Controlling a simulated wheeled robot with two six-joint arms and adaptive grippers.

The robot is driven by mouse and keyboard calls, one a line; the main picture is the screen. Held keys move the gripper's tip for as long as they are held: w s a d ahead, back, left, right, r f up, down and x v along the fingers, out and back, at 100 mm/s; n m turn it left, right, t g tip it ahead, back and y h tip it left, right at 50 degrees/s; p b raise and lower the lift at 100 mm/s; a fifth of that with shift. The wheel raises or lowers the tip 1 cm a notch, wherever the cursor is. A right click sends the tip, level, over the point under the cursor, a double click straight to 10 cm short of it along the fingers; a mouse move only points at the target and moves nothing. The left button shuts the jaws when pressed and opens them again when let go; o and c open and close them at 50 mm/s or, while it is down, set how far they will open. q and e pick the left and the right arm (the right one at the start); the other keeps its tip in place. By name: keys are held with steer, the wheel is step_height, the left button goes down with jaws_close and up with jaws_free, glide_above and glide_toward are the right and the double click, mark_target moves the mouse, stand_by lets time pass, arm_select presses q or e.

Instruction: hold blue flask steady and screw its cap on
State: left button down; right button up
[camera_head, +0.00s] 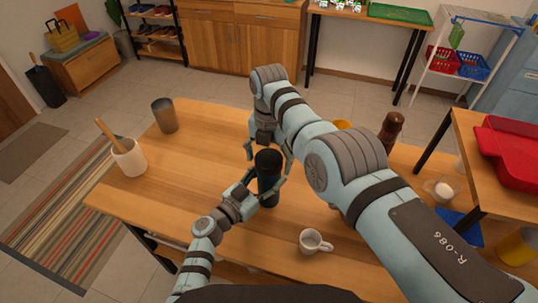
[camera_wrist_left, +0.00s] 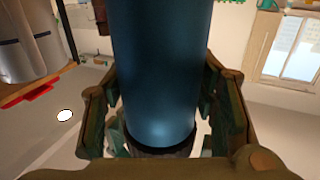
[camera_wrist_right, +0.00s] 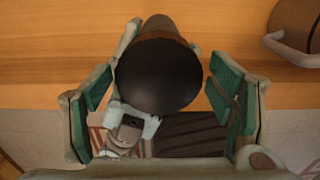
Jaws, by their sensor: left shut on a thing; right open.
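The blue flask (camera_head: 268,186) stands upright on the wooden table, with its dark cap (camera_head: 268,160) on top. My left gripper (camera_head: 262,190) is shut around the flask's body, and the blue body fills the middle of the left wrist view (camera_wrist_left: 160,80). My right gripper (camera_head: 268,148) is above and around the cap, coming from the far side. In the right wrist view the round dark cap (camera_wrist_right: 158,76) sits between the two green-padded fingers, with a gap on its right side. The cap's seam with the body is hidden, so I cannot tell how tight it is.
A white mug (camera_head: 314,242) stands at the table's front right. A grey tumbler (camera_head: 164,115) and a white pot with a wooden tool (camera_head: 128,158) stand on the left. A brown pepper mill (camera_head: 391,128) stands behind my right arm. The table's left middle is clear.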

steer(key=c, duration=1.2)
steer(key=m, duration=0.4)
steer(key=shift+m, duration=0.4)
steer(key=m, duration=0.3)
steer(key=shift+m, duration=0.4)
steer(key=m, duration=0.4)
steer(key=shift+m, duration=0.4)
steer(key=m, duration=0.3)
steer(key=shift+m, duration=0.4)
steer(key=m, duration=0.5)
steer(key=shift+f+m, duration=0.1)
steer(key=shift+m, duration=0.2)
